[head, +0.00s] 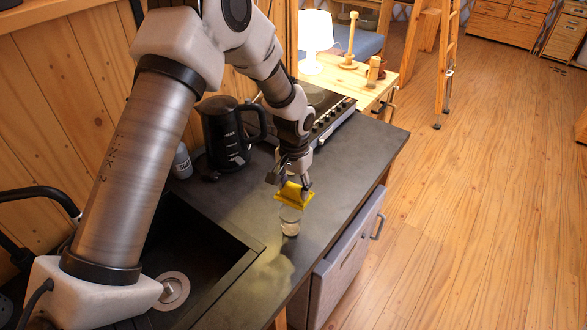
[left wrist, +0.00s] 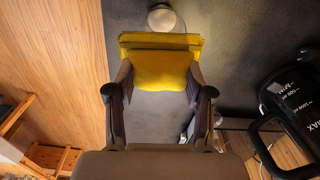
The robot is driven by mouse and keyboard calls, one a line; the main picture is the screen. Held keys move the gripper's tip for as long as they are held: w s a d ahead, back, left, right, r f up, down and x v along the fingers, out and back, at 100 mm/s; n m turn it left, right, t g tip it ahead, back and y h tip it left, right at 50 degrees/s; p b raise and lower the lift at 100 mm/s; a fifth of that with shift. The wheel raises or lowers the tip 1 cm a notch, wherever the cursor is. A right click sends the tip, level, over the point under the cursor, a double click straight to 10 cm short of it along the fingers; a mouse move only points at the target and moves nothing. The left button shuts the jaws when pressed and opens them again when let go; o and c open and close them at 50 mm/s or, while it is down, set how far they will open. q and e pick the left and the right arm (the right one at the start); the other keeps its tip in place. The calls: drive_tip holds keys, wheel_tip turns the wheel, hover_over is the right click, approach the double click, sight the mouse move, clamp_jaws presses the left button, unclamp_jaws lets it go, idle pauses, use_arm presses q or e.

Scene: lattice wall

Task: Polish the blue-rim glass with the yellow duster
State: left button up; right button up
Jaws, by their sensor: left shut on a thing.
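My left gripper (head: 292,186) is shut on the yellow duster (head: 294,197) and holds it above the dark counter. In the left wrist view the duster (left wrist: 162,69) sits between both fingers. A small clear glass (head: 290,222) stands upright on the counter, just under and in front of the duster. The duster hides part of its top, and I cannot make out a blue rim. In the left wrist view the glass (left wrist: 162,18) shows just beyond the duster's far edge. I cannot tell whether duster and glass touch. My right gripper is not in view.
A black sink (head: 190,250) lies at the left front. A stove (head: 325,112) is beyond the gripper. Counter right of the glass is clear up to its edge.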

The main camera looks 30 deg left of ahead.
use_arm(q)
drive_tip(key=r+p, duration=0.1)
drive_tip(key=r, duration=0.1)
drive_tip(key=shift+w+r+p, duration=0.25)
drive_tip(key=shift+r+p, duration=0.05)
drive_tip(key=shift+p, duration=0.1)
drive_tip(key=shift+r, duration=0.2)
drive_tip(key=shift+s+r, duration=0.15)
drive_tip(key=shift+s, duration=0.05)
drive_tip(key=shift+w, duration=0.15)
